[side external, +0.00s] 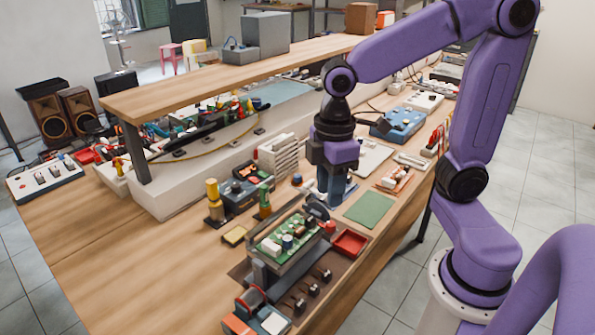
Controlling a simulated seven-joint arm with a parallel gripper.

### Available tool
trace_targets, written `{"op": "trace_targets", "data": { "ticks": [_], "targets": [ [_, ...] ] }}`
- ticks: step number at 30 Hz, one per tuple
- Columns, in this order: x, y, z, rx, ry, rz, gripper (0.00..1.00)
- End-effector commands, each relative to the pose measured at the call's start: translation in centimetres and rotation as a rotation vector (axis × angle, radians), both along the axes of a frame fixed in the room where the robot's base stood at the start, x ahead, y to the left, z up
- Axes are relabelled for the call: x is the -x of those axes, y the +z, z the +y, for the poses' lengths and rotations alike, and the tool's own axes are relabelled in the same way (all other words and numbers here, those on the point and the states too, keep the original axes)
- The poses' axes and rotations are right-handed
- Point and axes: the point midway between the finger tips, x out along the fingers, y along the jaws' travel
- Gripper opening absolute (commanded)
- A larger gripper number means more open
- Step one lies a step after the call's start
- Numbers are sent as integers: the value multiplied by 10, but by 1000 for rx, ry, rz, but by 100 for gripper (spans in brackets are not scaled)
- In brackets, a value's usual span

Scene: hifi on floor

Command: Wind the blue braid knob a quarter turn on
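My gripper (334,196) points straight down over the middle of the bench, just behind the green circuit board. Its dark fingers reach close to the bench top, and I cannot tell whether they are open or shut, or whether anything is between them. A small round blue piece (297,179) stands on the bench just left of my fingers, apart from them. It may be the blue braid knob, but it is too small to be sure. Anything directly behind or under my fingers is hidden.
A green circuit board (287,240) in a holder stands in front of my gripper. A red tray (350,242) and a green mat (369,209) lie to the right. A yellow-topped bottle (213,199) stands left. Bare wood (130,255) is free at front left.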

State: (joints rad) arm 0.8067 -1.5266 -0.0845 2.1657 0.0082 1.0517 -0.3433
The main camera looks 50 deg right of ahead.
Motion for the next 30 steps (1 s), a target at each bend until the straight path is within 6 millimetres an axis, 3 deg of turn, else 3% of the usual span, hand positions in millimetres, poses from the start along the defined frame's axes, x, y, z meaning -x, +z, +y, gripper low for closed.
{"op": "trace_targets", "data": {
  "ticks": [1, 8, 15, 22, 25, 30],
  "targets": [
    [-20, 4, -3, 1, -14, 2, 35],
    [-100, 18, -33, 4, -38, 14, 35],
    [-171, 27, -93, -1, -61, 28, 35],
    [-210, 31, -153, -7, -76, 36, 35],
    [-216, 32, -167, -10, -76, 38, 35],
    [-219, 27, -175, -11, -76, 41, 35]
  ]
}}
